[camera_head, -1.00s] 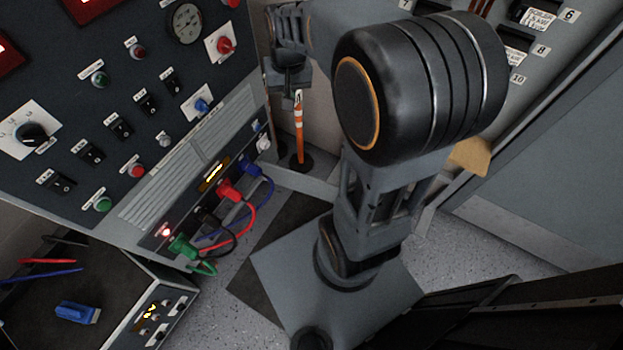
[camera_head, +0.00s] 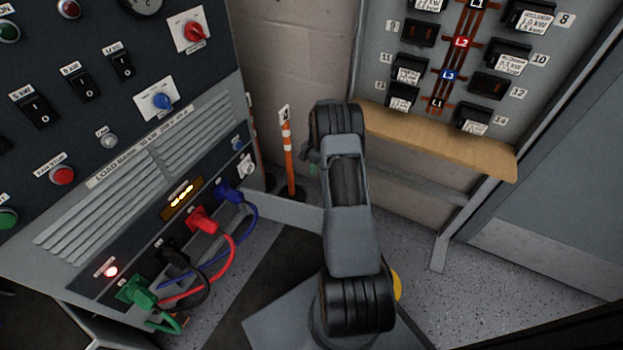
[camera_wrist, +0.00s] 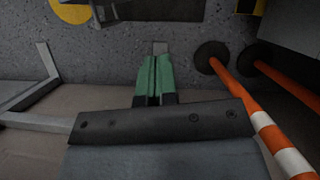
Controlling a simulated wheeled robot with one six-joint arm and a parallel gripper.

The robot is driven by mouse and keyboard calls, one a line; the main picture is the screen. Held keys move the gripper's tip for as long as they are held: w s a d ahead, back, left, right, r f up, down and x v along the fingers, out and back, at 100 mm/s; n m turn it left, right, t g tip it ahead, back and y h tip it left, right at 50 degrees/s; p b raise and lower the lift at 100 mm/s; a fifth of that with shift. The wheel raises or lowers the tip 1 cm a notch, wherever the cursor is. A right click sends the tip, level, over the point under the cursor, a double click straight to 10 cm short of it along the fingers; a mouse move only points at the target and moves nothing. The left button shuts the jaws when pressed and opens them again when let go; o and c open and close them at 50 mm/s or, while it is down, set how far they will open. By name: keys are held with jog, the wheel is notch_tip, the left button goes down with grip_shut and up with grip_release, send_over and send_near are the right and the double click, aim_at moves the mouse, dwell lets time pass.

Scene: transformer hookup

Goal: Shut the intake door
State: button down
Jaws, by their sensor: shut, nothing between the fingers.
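A large grey panel (camera_head: 570,150) stands at the right in the head view, beside an open breaker board (camera_head: 480,65). It looks like a door, but I cannot tell for sure that it is the intake door. My gripper's green fingers (camera_wrist: 157,78) are together and empty in the wrist view, above the grey floor. In the head view my gripper (camera_head: 313,163) is mostly hidden behind my arm, left of the breaker board and apart from the grey panel.
A load bank (camera_head: 110,180) with green, black, red and blue cables plugged in stands at the left. A tan ledge (camera_head: 440,140) juts out below the breakers. Speckled floor (camera_head: 500,265) is clear at right.

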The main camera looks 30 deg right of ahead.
jog(key=s+a+f+b, duration=0.3)
jog(key=s+a+f, duration=0.1)
jog(key=f, duration=0.3)
jog(key=shift+s+a+f+b, duration=0.2)
jog(key=shift+a+f+b, duration=0.15)
jog(key=shift+a, duration=0.45)
